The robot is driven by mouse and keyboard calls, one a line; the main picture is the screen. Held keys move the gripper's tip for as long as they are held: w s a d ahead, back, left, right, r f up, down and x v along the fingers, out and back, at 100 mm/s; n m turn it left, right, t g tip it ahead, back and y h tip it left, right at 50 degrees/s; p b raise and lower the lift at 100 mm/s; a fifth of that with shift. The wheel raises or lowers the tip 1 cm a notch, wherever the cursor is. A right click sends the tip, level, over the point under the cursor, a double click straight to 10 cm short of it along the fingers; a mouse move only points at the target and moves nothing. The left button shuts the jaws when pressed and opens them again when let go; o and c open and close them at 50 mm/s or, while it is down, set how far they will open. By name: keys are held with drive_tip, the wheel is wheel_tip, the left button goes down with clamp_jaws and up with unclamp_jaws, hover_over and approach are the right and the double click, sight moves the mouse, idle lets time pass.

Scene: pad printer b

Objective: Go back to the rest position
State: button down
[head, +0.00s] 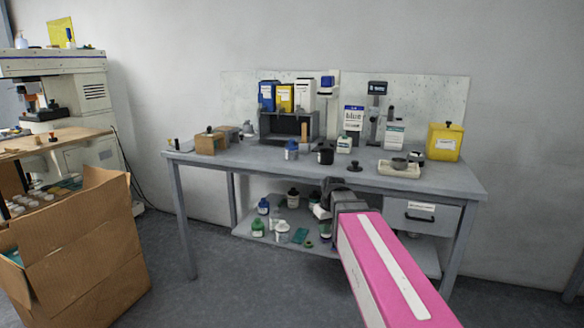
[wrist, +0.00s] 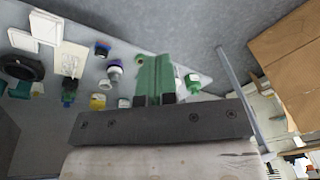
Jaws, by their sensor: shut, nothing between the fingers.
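My gripper (head: 334,196) is in front of the workbench, around the height between its top and the lower shelf. My pink and white arm reaches up to it from the bottom of the head view. In the wrist view, my gripper (wrist: 155,78) shows as a dark crossbar with closed fingers ahead of it, and green strips show there. Nothing is seen held between the fingers. The fingertips are hard to make out in the head view.
The grey workbench (head: 270,163) carries boxes, bottles and a tray (head: 399,171). Its lower shelf (head: 262,237) holds several bottles close to my gripper. A drawer (head: 421,216) sits right of the gripper. A cardboard box (head: 85,255) stands at left. Floor between them is clear.

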drive_tip(key=s+d+f+m+h, duration=0.1)
drive_tip(key=s+d+f+m, duration=0.1)
drive_tip(key=s+f, duration=0.4)
drive_tip(key=s+d+f+m+g, duration=0.1)
drive_tip(key=s+d+f+m, duration=0.2)
drive_tip(key=f, duration=0.7)
drive_tip(key=s+d, duration=0.2)
drive_tip(key=s, duration=0.1)
drive_tip(key=shift+s+d+f+h, duration=0.15)
drive_tip(key=shift+s+f+h, duration=0.15)
drive_tip(key=shift+h, duration=0.1)
